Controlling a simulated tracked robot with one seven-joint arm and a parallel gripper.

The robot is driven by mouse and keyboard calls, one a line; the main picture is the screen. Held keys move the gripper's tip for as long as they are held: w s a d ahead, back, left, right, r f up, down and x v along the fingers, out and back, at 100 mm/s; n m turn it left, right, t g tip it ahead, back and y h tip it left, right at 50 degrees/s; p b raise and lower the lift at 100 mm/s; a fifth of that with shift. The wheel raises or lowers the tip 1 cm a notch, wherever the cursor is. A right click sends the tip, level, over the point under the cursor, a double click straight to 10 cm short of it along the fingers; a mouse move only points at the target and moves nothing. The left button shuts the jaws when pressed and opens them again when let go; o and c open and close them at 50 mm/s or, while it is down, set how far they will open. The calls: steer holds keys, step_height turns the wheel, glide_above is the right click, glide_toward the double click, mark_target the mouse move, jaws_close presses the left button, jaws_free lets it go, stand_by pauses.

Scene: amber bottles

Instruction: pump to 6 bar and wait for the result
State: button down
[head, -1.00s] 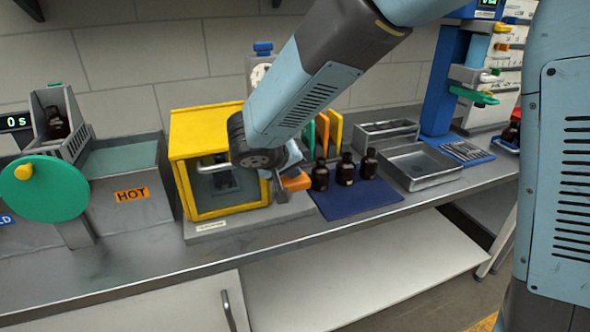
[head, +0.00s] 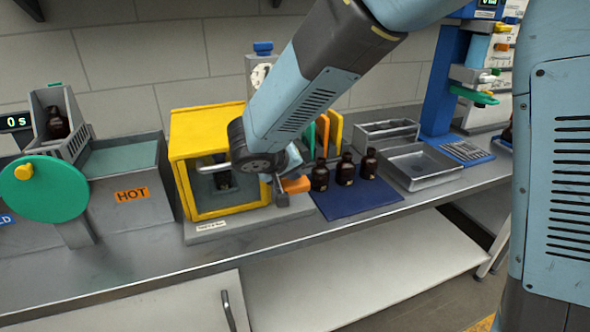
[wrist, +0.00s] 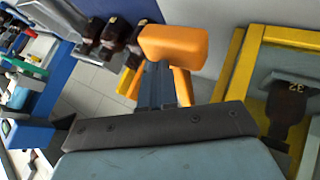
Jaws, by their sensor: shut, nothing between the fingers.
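The yellow test box (head: 182,150) stands on the bench with a window in its front and a pale handle bar across it. A dark bottle (head: 223,178) is inside; in the wrist view this bottle (wrist: 287,103) bears the number 32. A round white dial (head: 260,74) stands behind, partly covered by my arm; its reading is too small to tell. An orange lever handle (head: 296,185) sticks out at the box's right; the wrist view shows this handle (wrist: 172,45) just past my fingers. My gripper (wrist: 156,82) is shut and empty near the handle; whether they touch, I cannot tell.
Several amber bottles (head: 345,170) stand on a blue mat (head: 360,200) right of the box. A metal tray (head: 420,180) lies further right. A HOT bath (head: 130,175) with a green wheel (head: 45,188) is at left. My arm hides the bench behind the box.

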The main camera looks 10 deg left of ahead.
steer(key=shift+f, duration=0.7)
stand_by(0.7)
stand_by(0.5)
steer(key=shift+r, duration=3.15)
steer(key=shift+r, duration=2.5)
steer(key=shift+d, duration=0.1)
steer(key=d+r+m+g, duration=0.2)
steer(key=d+r, duration=0.1)
steer(key=d, duration=1.1)
steer(key=s+d+m+y, duration=0.1)
steer(key=s+d, duration=0.7)
steer(key=d, duration=0.3)
steer(key=s+d+r+m+g+y, duration=0.1)
steer(key=s+d+m, duration=0.1)
steer(key=s+d, duration=0.7)
steer(key=shift+s+d+m+y, duration=0.2)
steer(key=shift+d+m+y, duration=0.1)
steer(key=shift+d, duration=0.7)
